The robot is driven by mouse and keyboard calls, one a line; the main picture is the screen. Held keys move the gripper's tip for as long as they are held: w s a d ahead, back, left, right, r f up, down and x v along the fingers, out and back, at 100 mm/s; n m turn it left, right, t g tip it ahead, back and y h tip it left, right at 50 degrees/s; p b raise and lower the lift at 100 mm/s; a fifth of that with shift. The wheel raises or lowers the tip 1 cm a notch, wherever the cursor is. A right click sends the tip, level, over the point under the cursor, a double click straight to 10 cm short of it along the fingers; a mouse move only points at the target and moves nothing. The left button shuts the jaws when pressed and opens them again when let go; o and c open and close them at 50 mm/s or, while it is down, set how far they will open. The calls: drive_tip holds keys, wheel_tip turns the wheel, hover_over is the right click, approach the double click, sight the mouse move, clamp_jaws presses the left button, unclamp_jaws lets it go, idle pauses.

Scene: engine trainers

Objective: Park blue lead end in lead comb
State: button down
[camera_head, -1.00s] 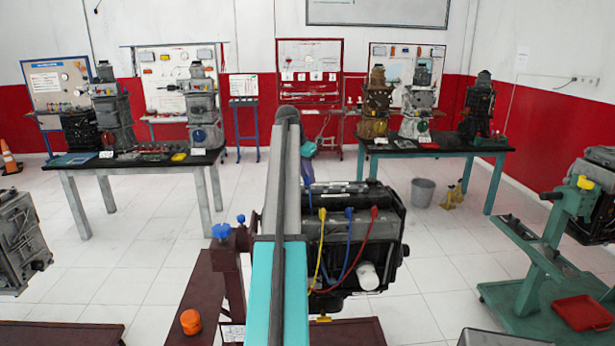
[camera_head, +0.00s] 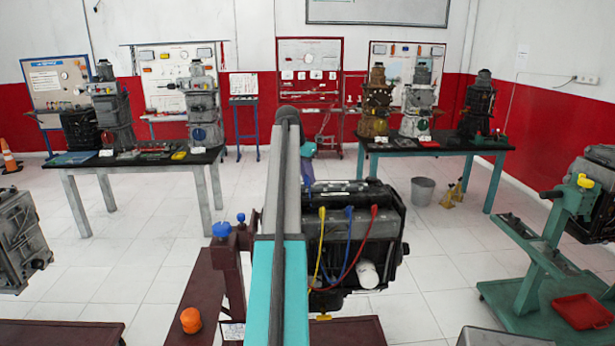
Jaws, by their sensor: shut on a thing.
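The blue lead (camera_head: 348,245) hangs down the front of a dark engine block (camera_head: 385,222), between a yellow lead (camera_head: 321,245) and a red lead (camera_head: 368,240). Its upper end has a blue boot at the top of the block. Its lower part curves left toward my arm, and I cannot make out where it ends. My arm's long link covers the left side of the engine. A small blue and teal part of my wrist shows just right of the link. My gripper's fingertips are hidden behind the arm. I cannot pick out the lead comb.
A maroon stand with blue knobs (camera_head: 222,230) and an orange cap (camera_head: 190,320) stands left of my arm. A green engine stand with a red tray (camera_head: 582,311) is at right. A grey bucket (camera_head: 422,191) stands behind the engine. Open tiled floor lies around.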

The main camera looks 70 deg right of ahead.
drive_tip(key=shift+f, duration=0.2)
idle(0.3)
drive_tip(key=c, duration=1.6)
unclamp_jaws()
drive_tip(key=shift+o, duration=0.2)
drive_tip(key=shift+r, duration=0.1)
drive_tip(key=b+v, duration=0.1)
drive_tip(key=v, duration=1.2)
drive_tip(key=shift+a+r, duration=0.2)
drive_tip(key=shift+r, duration=0.05)
